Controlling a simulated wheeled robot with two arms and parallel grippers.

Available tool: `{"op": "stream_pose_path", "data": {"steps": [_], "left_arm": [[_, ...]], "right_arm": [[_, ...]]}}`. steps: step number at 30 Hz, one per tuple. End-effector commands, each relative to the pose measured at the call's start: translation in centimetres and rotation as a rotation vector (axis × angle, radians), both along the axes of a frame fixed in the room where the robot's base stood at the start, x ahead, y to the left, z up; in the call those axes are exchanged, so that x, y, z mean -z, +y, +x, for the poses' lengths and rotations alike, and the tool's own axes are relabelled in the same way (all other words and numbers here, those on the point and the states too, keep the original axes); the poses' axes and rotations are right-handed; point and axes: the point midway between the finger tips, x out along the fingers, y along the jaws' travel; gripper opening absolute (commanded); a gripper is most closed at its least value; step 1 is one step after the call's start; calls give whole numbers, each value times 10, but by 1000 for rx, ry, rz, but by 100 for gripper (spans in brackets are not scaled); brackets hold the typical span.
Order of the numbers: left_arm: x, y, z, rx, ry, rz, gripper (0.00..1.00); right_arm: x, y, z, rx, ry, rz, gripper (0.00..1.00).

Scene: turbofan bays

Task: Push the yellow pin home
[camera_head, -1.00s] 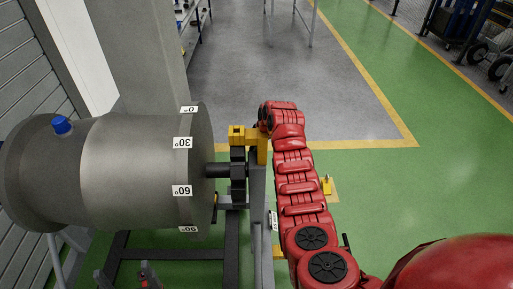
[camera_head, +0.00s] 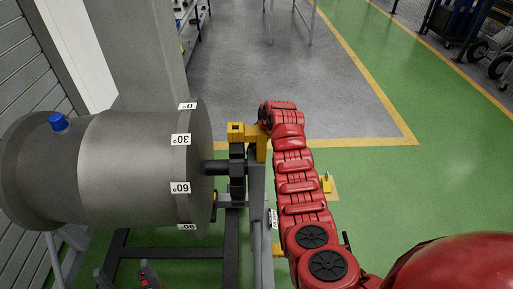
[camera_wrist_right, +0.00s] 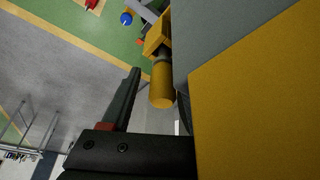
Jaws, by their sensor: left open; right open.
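The yellow pin (camera_wrist_right: 162,85) is a short yellow cylinder on a grey neck in the right wrist view. It sticks out of a yellow bracket. My right gripper (camera_wrist_right: 130,105) shows one black finger just left of the pin, apart from it in the picture. Its other finger is hidden. In the head view my red right arm reaches to the yellow fitting (camera_head: 236,132) beside the drum shaft and hides the right gripper there. My left gripper (camera_head: 148,276) shows only partly at the bottom edge, below the drum and away from the fitting.
A large grey drum (camera_head: 130,165) with degree labels and a blue cap (camera_head: 59,122) fills the left. It sits on a dark frame (camera_head: 232,250). A big yellow block (camera_wrist_right: 262,100) is close to the right wrist camera. Open floor lies behind and to the right.

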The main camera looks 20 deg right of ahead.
Motion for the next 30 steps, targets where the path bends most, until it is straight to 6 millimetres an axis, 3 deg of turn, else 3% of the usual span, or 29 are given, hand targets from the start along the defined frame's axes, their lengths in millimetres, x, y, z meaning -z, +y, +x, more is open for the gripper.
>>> {"op": "stream_pose_path", "data": {"steps": [10, 16, 20, 26, 27, 30], "left_arm": [[1, 0, 0, 0, 0, 0, 88], [7, 0, 0, 0, 0, 0, 88], [15, 0, 0, 0, 0, 0, 88], [31, 0, 0, 0, 0, 0, 88], [23, 0, 0, 0, 0, 0, 88], [14, 0, 0, 0, 0, 0, 88]], "right_arm": [[2, 3, -2, -5, 7, 3, 71], [-12, 0, -7, -6, 4, 3, 71], [-33, -4, -14, -3, 0, 0, 71], [-79, -11, -32, -2, -4, -2, 71], [-95, -11, -36, -4, 0, -1, 71], [-117, -13, -44, -3, 3, -2, 71]]}}
